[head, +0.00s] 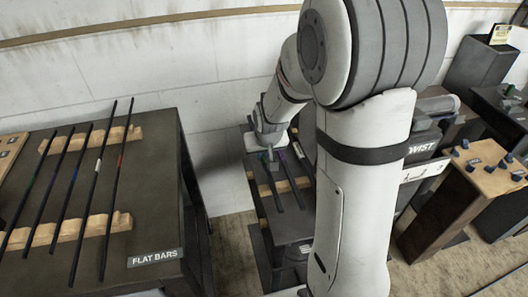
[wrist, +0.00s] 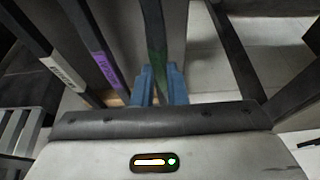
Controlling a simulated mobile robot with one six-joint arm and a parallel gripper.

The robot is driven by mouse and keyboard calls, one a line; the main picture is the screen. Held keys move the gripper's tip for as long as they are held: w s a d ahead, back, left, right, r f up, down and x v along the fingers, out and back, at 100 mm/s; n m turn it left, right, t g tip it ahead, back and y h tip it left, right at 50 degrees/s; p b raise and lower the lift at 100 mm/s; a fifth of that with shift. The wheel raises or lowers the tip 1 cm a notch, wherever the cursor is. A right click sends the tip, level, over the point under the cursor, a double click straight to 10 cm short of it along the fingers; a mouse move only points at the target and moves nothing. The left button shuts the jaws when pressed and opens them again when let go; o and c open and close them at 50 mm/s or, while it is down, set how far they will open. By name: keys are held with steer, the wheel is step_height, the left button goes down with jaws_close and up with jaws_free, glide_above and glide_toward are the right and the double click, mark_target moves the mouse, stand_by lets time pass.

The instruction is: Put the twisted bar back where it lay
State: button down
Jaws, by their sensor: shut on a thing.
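My gripper (head: 270,157) is over a dark stand (head: 292,228) in the middle of the head view, pointing down. In the wrist view its blue fingers (wrist: 159,84) are shut around a dark bar with a green band (wrist: 155,38). In the head view this bar (head: 272,183) runs from under the gripper over a wooden rest (head: 265,190). I cannot tell whether it touches the rest, nor see its twist clearly. Beside it lie a bar with a purple band (wrist: 104,62) and one with a white band (wrist: 65,70).
A dark table labelled FLAT BARS (head: 155,258) stands at the left, with several bars across wooden rests (head: 70,232). A machine marked TWIST (head: 422,147) is at the right, partly behind my arm. A wooden box with blue knobs (head: 488,178) stands farther right.

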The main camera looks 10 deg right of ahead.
steer(key=shift+f+b, duration=0.25)
steer(key=shift+b, duration=0.15)
stand_by(0.7)
steer(key=c, duration=1.4)
jaws_free()
steer(key=shift+s, duration=0.15)
steer(key=shift+o, duration=0.2)
steer(key=shift+p+v, duration=0.3)
steer(key=shift+v, duration=3.6)
steer(key=s+r+g+p, duration=0.1)
steer(key=s+r, duration=0.3)
steer(key=s, duration=0.5)
steer(key=s+r+p, duration=0.3)
steer(key=s+r, duration=0.2)
steer(key=s, duration=0.4)
steer(key=shift+s+d+r+g+p, duration=0.15)
steer(key=shift+s+r+g+p, duration=0.1)
steer(key=shift+r+g+p, duration=0.15)
